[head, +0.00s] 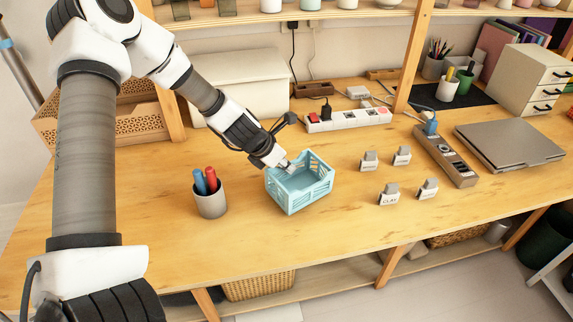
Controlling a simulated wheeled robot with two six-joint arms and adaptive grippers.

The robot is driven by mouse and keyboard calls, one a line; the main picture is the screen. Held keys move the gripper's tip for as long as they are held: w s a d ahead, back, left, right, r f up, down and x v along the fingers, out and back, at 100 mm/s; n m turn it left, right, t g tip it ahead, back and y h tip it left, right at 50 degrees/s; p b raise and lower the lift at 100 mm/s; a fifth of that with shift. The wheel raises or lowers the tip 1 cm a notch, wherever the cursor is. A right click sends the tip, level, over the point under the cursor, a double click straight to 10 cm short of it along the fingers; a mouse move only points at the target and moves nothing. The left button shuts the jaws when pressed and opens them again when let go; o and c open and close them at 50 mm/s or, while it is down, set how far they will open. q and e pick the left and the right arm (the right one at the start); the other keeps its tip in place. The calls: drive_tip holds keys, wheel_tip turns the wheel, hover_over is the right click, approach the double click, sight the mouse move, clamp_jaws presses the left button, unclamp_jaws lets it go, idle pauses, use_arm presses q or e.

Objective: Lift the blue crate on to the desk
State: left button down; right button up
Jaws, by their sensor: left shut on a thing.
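The light blue crate (309,195) is at the middle of the wooden desk (245,239) in the head view. It looks upright and empty, with slotted walls. It appears to be on or just over the desk top; I cannot tell whether it touches. My left gripper (286,167) reaches in from the upper left and is shut on the crate's rim at its back left side. The fingertips are partly hidden by the rim and the gripper body. My right gripper is not in view.
A grey cup (211,204) with red and blue markers stands left of the crate. Several small label holders (389,194) stand to its right. A power strip (347,119) and a white box (243,84) are behind. A closed laptop (511,144) lies at right. The desk's front is clear.

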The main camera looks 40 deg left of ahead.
use_arm(q)
drive_tip(key=shift+a+f, duration=0.1)
drive_tip(key=shift+f+b, duration=0.3)
drive_tip(key=c, duration=1.2)
unclamp_jaws()
drive_tip(key=shift+c, duration=0.2)
